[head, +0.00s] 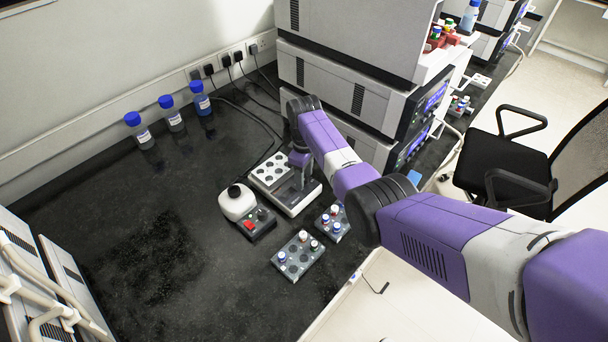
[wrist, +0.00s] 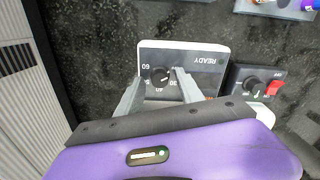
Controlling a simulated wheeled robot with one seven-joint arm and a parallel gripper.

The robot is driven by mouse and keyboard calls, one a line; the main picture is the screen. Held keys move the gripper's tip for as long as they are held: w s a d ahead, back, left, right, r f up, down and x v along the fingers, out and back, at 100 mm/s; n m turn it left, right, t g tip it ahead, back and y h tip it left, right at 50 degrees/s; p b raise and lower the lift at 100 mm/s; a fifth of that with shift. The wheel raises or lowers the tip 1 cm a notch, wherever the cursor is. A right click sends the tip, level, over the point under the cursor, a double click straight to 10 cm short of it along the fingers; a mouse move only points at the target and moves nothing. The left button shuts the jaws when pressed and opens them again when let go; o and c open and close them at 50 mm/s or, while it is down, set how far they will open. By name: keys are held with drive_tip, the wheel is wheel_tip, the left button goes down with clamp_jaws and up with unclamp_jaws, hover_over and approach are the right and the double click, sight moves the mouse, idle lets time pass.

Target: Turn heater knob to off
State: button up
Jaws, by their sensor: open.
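The heater (head: 270,171) is a pale block with a grid of wells on top and a dark front panel, standing on the black bench. In the wrist view its panel (wrist: 207,62) reads READY beside a round black knob (wrist: 160,77) with a numbered dial including 60, 40 and 30. The knob's exact setting is too small to read surely. My gripper (wrist: 161,73) is open, one finger on each side of the knob. I cannot tell whether either finger touches it. In the head view my gripper (head: 301,181) hides the knob.
Vial racks (head: 298,257) sit in front. Stacked instruments (head: 345,95) rise behind my arm.

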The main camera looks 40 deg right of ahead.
wheel_tip(320, 180, up, 8)
drive_tip(key=shift+f, duration=0.1)
idle(0.4)
idle(0.4)
